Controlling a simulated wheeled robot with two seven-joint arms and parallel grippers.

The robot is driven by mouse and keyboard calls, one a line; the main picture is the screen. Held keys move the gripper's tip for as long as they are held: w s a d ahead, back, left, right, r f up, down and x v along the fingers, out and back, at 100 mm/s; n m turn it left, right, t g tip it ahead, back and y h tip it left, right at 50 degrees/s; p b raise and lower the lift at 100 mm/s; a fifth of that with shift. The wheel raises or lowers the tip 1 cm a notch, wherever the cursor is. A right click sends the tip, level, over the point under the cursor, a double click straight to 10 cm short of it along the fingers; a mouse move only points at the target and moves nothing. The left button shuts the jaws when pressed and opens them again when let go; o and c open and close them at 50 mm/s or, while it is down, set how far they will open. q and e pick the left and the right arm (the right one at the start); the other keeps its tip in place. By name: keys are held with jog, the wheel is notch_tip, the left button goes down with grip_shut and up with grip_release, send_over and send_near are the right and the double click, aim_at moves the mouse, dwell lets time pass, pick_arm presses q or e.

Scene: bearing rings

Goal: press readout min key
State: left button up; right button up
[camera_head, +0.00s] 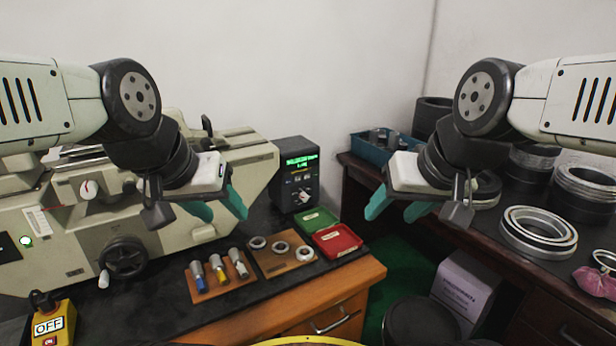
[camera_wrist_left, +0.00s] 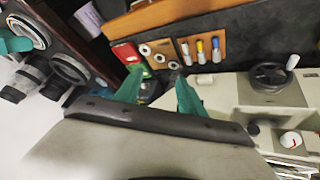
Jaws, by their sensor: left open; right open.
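The readout (camera_head: 296,173) is a dark box with a lit green display (camera_head: 301,161) and small keys and a knob (camera_head: 303,196) below it. It stands at the back of the left bench; its key labels are too small to read. My left gripper (camera_head: 222,208) is open and empty, with teal fingers, left of the readout in the picture. In the left wrist view its fingers (camera_wrist_left: 160,95) point toward the bench, and the readout is mostly hidden behind them. My right gripper (camera_head: 388,208) is open and empty, right of the readout.
A green tray (camera_head: 318,219) and a red tray (camera_head: 337,240) lie before the readout. Beside them are a board with rings (camera_head: 284,263) and a holder with several coloured tools (camera_head: 220,290). A grey machine (camera_head: 150,220) fills the left; ring stacks (camera_head: 538,232) stand right.

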pick_arm(q)
jog(key=shift+c, duration=0.5)
grip_shut()
dwell(1.1)
